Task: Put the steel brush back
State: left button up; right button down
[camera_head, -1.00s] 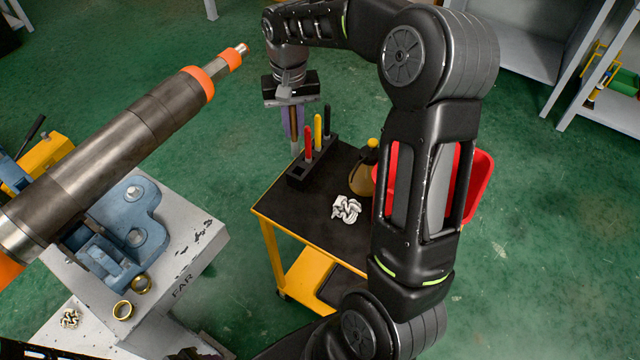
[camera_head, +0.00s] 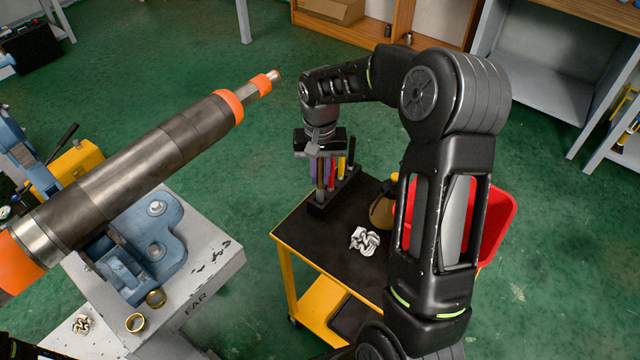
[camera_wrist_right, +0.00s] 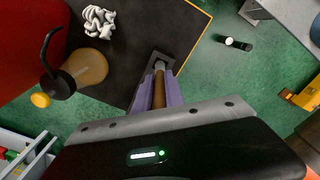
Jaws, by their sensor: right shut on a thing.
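My right gripper (camera_head: 322,172) is shut on the steel brush (camera_head: 321,193), gripping its brown handle; the handle also shows between the purple fingers in the right wrist view (camera_wrist_right: 159,92). The brush hangs upright, with its lower end at the black tool rack (camera_head: 345,190). In the right wrist view the grey lower end overlaps the rack's dark opening (camera_wrist_right: 157,60); how deep it sits I cannot tell. Red, yellow and black handles stand in the rack beside the brush, partly hidden by the gripper. My left gripper is not in view.
The rack stands on a black-topped yellow cart (camera_head: 315,240), with a crumpled white rag (camera_head: 364,241), an amber oil can (camera_head: 382,211) and a red bin (camera_head: 490,225).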

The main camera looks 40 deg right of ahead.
aim_at(320, 189)
jog(key=shift+f, duration=1.85)
jog(key=shift+f, duration=0.25)
jog(key=c, duration=1.4)
grip_release()
jog(key=shift+r, duration=0.1)
notch_tip(320, 189, up, 12)
jog(key=shift+r, duration=0.2)
